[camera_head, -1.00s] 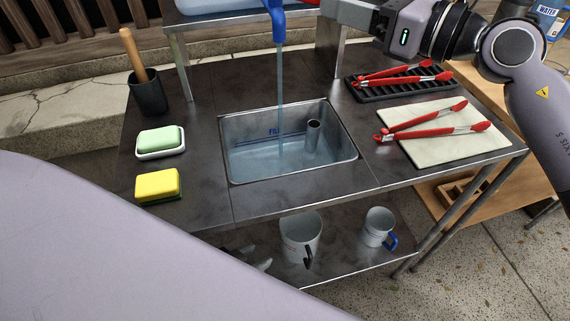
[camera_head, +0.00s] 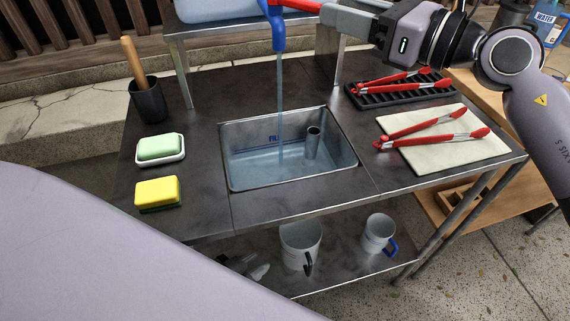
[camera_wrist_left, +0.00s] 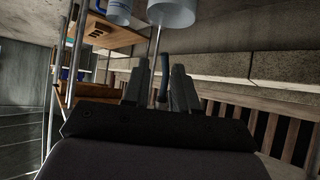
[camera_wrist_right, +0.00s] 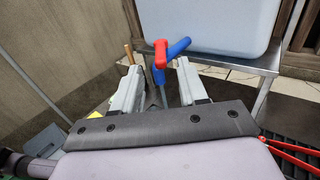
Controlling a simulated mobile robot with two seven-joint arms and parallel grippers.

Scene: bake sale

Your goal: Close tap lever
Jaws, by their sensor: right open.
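The blue tap (camera_head: 278,30) stands over the sink (camera_head: 228,165), and water runs from its spout into the basin. The tap's red lever (camera_head: 300,5) points right at the top edge of the head view. In the right wrist view the blue tap (camera_wrist_right: 178,47) and red lever (camera_wrist_right: 161,52) appear between or just beyond the fingers. My right gripper (camera_head: 335,16) is open beside the lever; I cannot tell whether it touches. My left gripper (camera_wrist_left: 160,75) has its fingers apart, low near the bottom shelf, with its arm mostly hiding it in the head view.
A blue-white water container (camera_head: 215,8) stands on a raised rack behind the tap. Green soap (camera_head: 160,147) and a yellow sponge (camera_head: 157,193) lie left of the sink. Red tongs (camera_head: 430,137) lie on a board at right. Mugs (camera_head: 300,240) stand on the lower shelf.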

